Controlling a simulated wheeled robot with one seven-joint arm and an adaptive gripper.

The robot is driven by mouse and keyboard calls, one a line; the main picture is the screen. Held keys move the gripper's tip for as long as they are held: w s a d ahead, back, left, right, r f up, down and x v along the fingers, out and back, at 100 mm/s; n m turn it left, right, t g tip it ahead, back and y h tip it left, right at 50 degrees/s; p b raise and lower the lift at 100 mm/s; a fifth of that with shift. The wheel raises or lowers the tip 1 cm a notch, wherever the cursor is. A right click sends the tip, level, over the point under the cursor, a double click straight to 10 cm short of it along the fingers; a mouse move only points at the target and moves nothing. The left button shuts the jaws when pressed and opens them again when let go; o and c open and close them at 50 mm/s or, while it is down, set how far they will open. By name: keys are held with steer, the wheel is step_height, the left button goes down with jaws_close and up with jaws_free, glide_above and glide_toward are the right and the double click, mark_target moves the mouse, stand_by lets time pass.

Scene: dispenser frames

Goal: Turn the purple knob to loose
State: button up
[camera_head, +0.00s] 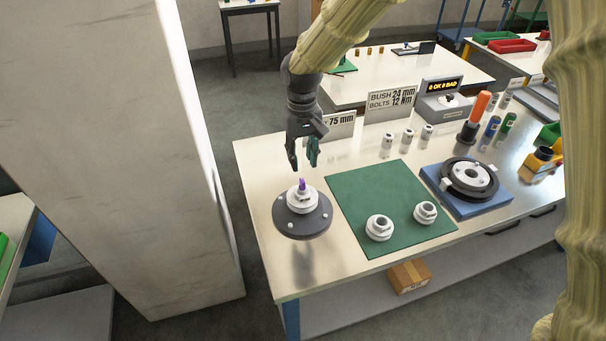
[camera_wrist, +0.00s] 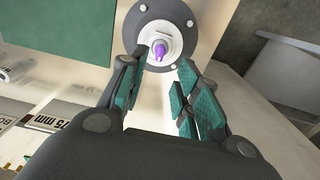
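The purple knob (camera_head: 302,184) stands on top of a white round hub (camera_head: 301,201) on a dark grey disc base (camera_head: 287,226), at the table's left front. In the wrist view the knob (camera_wrist: 160,49) shows at the top middle, between and beyond the fingertips. My gripper (camera_head: 303,167) hangs just above the knob, pointing down, with its fingers spread apart. In the wrist view its green-padded fingers (camera_wrist: 163,72) stand open with a clear gap and nothing between the pads. The knob appears apart from both fingers. Any loose or tight marking is too small to read.
A green mat (camera_head: 359,191) with two white flanged parts (camera_head: 379,228) lies to the right. A blue fixture (camera_head: 453,203) with a black ring stands beyond it. Signs (camera_head: 391,102) and small cylinders stand behind. A pale pillar (camera_head: 130,150) rises left of the table.

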mark_target(303, 180)
steer(key=shift+f+p, duration=0.95)
steer(key=shift+f, duration=2.8)
jaws_close()
